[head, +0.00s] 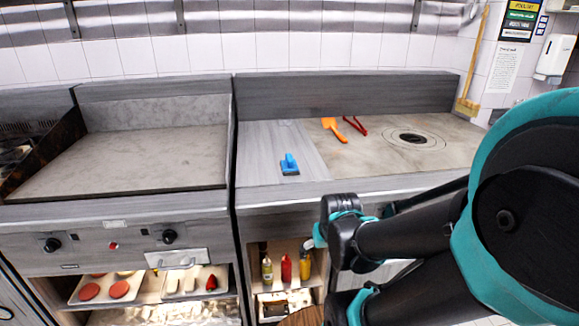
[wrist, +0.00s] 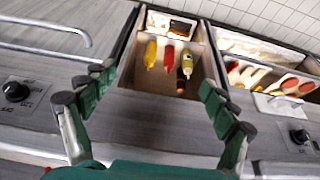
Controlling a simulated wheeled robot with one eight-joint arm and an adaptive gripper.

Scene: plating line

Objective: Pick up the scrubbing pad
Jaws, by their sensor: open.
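The scrubbing pad (head: 289,165) has a blue handle on a dark base. It lies on the grey left part of the right-hand counter in the head view, near its front edge. It is not visible in the wrist view. My gripper (wrist: 156,80) shows two green fingers spread wide in the wrist view, with nothing between them. It faces the cabinet front and open shelf below the counter, apart from the pad. In the head view my arm reaches in from the right, low in front of the cabinet, and the fingers cannot be made out clearly.
An orange spatula (head: 334,129) and red tongs (head: 355,125) lie behind and right of the pad. A round burner (head: 415,138) is farther right. A flat griddle (head: 130,160) is at left. Bottles (head: 286,267) stand in the shelf below. The counter around the pad is clear.

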